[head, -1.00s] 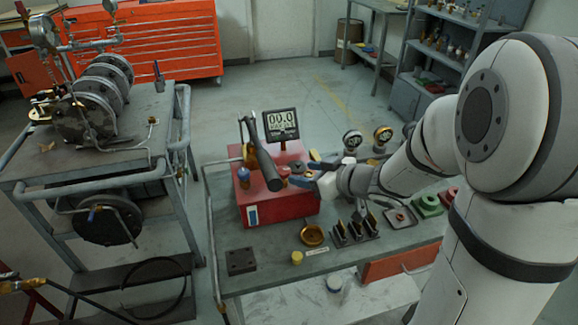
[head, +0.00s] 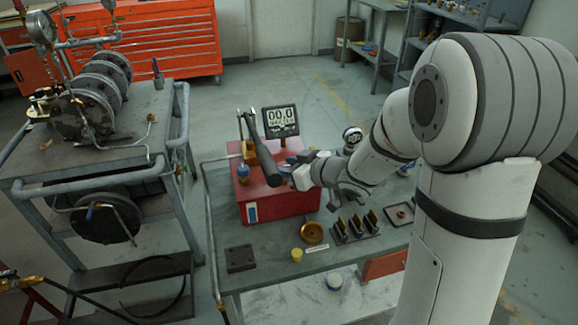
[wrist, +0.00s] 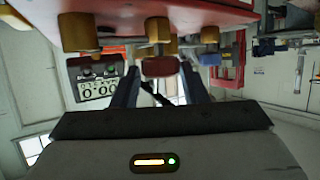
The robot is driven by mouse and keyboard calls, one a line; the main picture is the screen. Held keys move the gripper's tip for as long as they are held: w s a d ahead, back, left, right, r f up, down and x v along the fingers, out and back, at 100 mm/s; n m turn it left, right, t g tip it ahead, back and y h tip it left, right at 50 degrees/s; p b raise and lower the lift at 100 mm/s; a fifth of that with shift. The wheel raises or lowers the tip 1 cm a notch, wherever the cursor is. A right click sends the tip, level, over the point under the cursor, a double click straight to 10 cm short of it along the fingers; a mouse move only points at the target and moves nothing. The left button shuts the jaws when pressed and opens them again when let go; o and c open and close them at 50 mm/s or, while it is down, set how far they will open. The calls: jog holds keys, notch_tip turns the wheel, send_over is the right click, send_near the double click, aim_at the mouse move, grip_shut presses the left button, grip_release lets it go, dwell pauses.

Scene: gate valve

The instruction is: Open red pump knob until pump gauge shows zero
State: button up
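The red pump (head: 285,208) is a box on the bench, with a black handle above it. Its digital gauge (head: 280,120) stands behind and reads 00.0; it also shows upside down in the wrist view (wrist: 97,88). A red knob (wrist: 160,66) on a brass stem shows in the wrist view, between the tips of my two dark blue fingers. My gripper (head: 283,174) is at the right side of the pump top. The fingers stand apart with narrow gaps beside the knob; contact cannot be told. In the head view the gripper hides the knob.
The pump handle (head: 262,153) rises close left of my gripper. A blue-capped fitting (head: 243,173) is on the pump's left. A brass dish (head: 312,233), a yellow cup (head: 297,255) and a dark block (head: 240,259) lie in front. A dial gauge (head: 352,135) stands behind my wrist.

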jog(key=c, duration=0.6)
jog(key=shift+w+r+n+g+p, duration=0.1)
jog(key=shift+r+n+g+p, duration=0.2)
jog(key=shift+p, duration=0.65)
jog(key=n+g+y+p, duration=0.1)
jog(key=p, duration=0.1)
jog(key=shift+d+r+p, duration=0.1)
jog(key=shift+d+p, duration=0.05)
jog(key=shift+p, duration=0.2)
jog(key=shift+w+n+g+y+p, duration=0.15)
jog(key=shift+n+g+y+p, duration=0.35)
jog(key=shift+n+g+p, duration=0.5)
jog(key=shift+f+n+g+y+p, duration=0.3)
jog(key=shift+n+g+y+p, duration=0.15)
jog(key=shift+p, duration=0.3)
jog(key=o, duration=1)
jog(key=shift+c, duration=0.2)
